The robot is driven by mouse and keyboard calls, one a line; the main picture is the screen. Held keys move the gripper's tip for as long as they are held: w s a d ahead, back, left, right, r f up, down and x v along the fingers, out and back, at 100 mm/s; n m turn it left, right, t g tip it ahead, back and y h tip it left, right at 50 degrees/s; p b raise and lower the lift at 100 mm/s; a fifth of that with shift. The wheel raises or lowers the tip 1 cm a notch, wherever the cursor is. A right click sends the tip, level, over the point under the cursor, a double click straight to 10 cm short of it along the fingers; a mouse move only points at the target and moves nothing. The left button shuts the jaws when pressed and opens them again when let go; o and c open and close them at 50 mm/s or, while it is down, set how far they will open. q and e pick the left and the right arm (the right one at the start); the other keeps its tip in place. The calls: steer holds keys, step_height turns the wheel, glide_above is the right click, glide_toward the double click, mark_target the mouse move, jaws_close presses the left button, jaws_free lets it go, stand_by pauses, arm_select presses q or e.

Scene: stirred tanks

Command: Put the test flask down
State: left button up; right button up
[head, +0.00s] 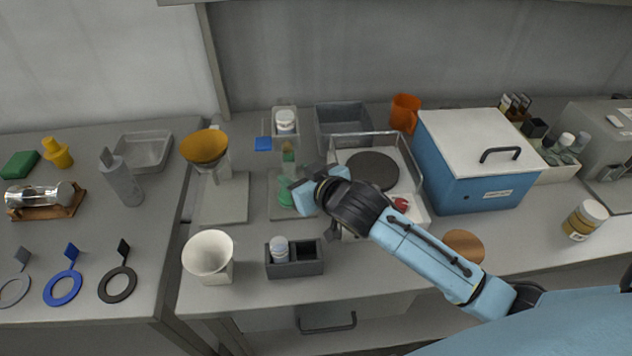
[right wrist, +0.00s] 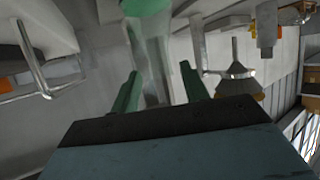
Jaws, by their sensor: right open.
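My right gripper (head: 285,192) reaches in from the right, low over the bench, with its green fingers (right wrist: 127,95) apart. In the right wrist view a clear, narrow vessel with a green part (right wrist: 147,8), apparently the test flask, stands just beyond and between the open fingers. I cannot tell whether it touches either finger. In the head view a small green item with a brownish top (head: 288,153) shows just behind the gripper; I cannot tell whether it is the same flask. A grey plate (head: 277,211) lies under the fingers. My left gripper is out of view.
A glass-walled tray with a dark disc (head: 372,170) is right of the gripper. A grey two-slot holder (head: 296,268) and cream funnel cup (head: 208,255) are in front. An orange funnel (head: 204,146) stands left. A blue box (head: 480,180) blocks the right.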

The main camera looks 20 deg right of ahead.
steer(key=v, duration=0.8)
steer(key=shift+p, duration=0.3)
steer(key=shift+s+d, duration=0.1)
